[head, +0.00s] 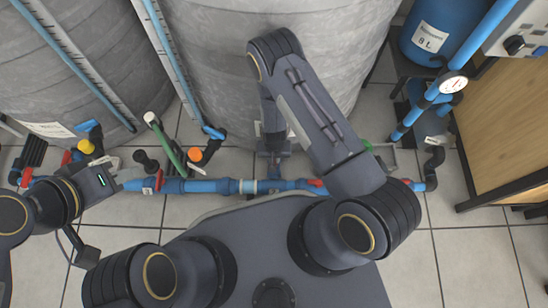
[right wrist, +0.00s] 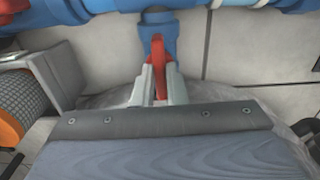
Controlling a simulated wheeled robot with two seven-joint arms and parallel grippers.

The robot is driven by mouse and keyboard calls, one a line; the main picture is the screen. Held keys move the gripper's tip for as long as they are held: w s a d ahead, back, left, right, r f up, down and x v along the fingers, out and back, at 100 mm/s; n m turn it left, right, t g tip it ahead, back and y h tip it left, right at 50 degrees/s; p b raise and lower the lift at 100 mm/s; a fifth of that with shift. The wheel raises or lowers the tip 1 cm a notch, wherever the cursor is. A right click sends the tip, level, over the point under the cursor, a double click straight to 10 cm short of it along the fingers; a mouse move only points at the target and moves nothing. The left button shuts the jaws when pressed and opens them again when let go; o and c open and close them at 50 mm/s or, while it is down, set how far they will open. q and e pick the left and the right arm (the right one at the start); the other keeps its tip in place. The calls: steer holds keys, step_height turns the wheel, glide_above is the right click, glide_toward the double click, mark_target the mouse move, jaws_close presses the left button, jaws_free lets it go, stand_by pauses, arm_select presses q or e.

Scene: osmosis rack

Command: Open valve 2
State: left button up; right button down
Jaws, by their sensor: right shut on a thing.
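A red valve handle (right wrist: 160,55) on a blue valve body (right wrist: 157,32) shows in the right wrist view. The two pale fingers of my right gripper (right wrist: 159,84) are closed around the handle, one on each side. No number is readable on this valve, so I cannot confirm that it is valve 2. In the head view my right gripper (head: 273,157) reaches down to the blue pipe (head: 215,186) in front of the middle tank; the handle is hidden there. My left gripper (head: 118,184) is by the pipe's left part; its finger opening is unclear.
Other red handles (head: 159,180) and (head: 317,183) sit along the pipe. Large grey tanks (head: 210,60) stand behind it. A blue container (head: 440,28), a gauge (head: 453,84) and a wooden cabinet (head: 505,125) are at right. Tiled floor (head: 470,260) at lower right is clear.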

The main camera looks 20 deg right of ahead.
stand_by(0.3)
steer(key=c, duration=1.5)
jaws_free()
steer(key=shift+o, duration=0.2)
steer(key=shift+r, duration=0.1)
step_height(320, 180, up, 8)
steer(key=p, duration=0.3)
steer(key=shift+f, duration=0.2)
